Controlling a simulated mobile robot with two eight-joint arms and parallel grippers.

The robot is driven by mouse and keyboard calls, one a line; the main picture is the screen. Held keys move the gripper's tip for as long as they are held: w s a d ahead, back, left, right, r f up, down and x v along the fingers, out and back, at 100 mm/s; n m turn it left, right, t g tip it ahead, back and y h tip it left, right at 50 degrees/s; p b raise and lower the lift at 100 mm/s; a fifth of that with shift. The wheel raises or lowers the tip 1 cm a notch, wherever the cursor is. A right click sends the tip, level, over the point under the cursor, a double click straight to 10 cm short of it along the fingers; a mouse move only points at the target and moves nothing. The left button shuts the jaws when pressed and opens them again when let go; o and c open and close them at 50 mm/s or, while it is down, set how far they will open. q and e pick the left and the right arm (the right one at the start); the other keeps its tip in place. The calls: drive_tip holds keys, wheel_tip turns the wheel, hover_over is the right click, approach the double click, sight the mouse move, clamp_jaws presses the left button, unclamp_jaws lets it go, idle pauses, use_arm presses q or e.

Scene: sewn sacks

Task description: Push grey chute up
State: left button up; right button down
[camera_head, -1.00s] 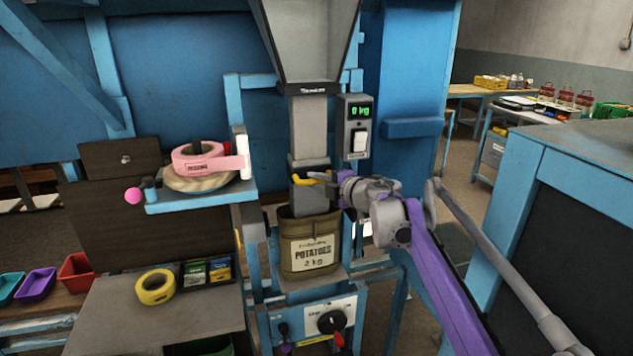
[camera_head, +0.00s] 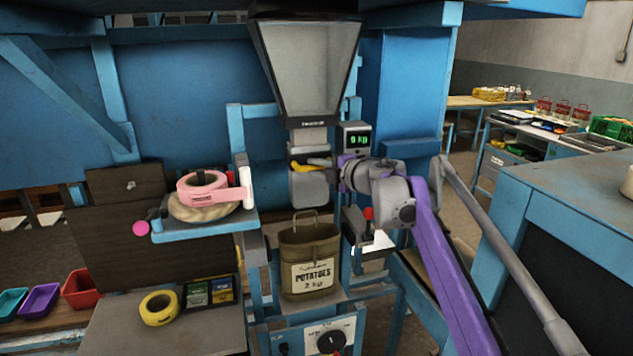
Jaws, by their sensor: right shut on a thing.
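The grey chute (camera_head: 308,188) hangs under the hopper (camera_head: 308,70), its lower end clear above the sack. A yellow handle (camera_head: 308,163) crosses its upper part. My right gripper (camera_head: 334,172) is shut at the right side of the chute, on the handle; its fingertips are partly hidden. The brown potato sack (camera_head: 309,255) stands upright and open below, with its loop handle up and a gap between it and the chute. My left gripper is not in view.
A scale display (camera_head: 357,139) is right behind my arm. A control panel with a black knob (camera_head: 330,341) is below the sack. A blue-framed bench (camera_head: 560,185) is at the right.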

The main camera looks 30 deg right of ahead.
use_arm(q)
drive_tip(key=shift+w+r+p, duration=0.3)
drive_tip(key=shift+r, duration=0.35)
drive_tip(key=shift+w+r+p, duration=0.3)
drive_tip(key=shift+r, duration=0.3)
use_arm(e)
wheel_tip(320, 180, up, 5)
drive_tip(key=shift+d+f, duration=0.1)
drive_tip(key=c, duration=0.8)
unclamp_jaws()
drive_tip(key=shift+s, duration=0.35)
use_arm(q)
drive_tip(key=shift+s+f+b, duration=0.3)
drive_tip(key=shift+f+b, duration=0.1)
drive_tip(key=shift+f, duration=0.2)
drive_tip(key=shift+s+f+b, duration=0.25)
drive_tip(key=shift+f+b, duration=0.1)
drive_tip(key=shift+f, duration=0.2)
use_arm(e)
drive_tip(key=v, duration=1)
